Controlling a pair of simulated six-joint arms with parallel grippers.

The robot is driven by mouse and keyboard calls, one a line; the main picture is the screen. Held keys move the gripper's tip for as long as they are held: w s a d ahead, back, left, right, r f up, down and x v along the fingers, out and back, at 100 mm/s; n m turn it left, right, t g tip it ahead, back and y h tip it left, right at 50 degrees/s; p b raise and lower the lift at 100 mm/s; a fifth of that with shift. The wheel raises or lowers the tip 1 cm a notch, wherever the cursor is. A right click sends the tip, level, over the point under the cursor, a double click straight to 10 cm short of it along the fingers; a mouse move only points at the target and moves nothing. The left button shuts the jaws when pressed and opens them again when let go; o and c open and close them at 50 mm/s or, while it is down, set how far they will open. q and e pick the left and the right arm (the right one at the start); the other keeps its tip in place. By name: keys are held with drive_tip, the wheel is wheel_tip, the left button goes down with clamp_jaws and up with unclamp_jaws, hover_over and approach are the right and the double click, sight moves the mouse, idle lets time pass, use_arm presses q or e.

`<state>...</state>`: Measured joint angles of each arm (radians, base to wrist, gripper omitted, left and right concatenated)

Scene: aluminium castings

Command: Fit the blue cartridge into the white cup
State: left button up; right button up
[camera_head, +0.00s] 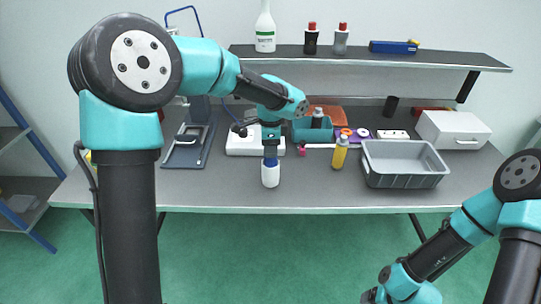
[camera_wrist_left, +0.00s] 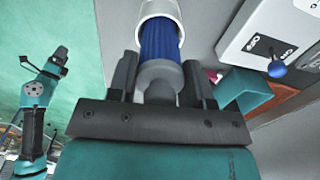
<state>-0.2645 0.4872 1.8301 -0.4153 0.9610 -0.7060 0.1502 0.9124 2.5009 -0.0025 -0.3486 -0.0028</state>
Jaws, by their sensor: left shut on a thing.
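My left gripper (camera_head: 270,150) is shut on the blue cartridge, pointing down near the table's front edge. In the left wrist view, its fingers (camera_wrist_left: 160,85) are on either side of the cartridge's pale end. The cartridge (camera_wrist_left: 160,42) has a ribbed blue body, and a blue band of it (camera_head: 270,161) shows in the head view. The white cup (camera_head: 270,177) is directly below, and its rim (camera_wrist_left: 151,8) surrounds the far end of the blue body in the wrist view. How deep the cartridge sits is hidden. My right gripper (camera_head: 374,297) is low at the bottom edge, partly cut off.
A yellow bottle (camera_head: 340,153) and a grey bin (camera_head: 407,181) stand to the right of the cup. Behind are a white box-like device (camera_head: 243,144) and a teal bin (camera_head: 313,133). A shelf (camera_head: 370,58) spans the back. The table front left of the cup is clear.

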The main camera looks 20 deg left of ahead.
use_arm(q)
drive_tip(key=shift+f, duration=1.95)
drive_tip(key=o, duration=1.2)
wheel_tip(320, 180, up, 12)
drive_tip(key=shift+r, duration=0.1)
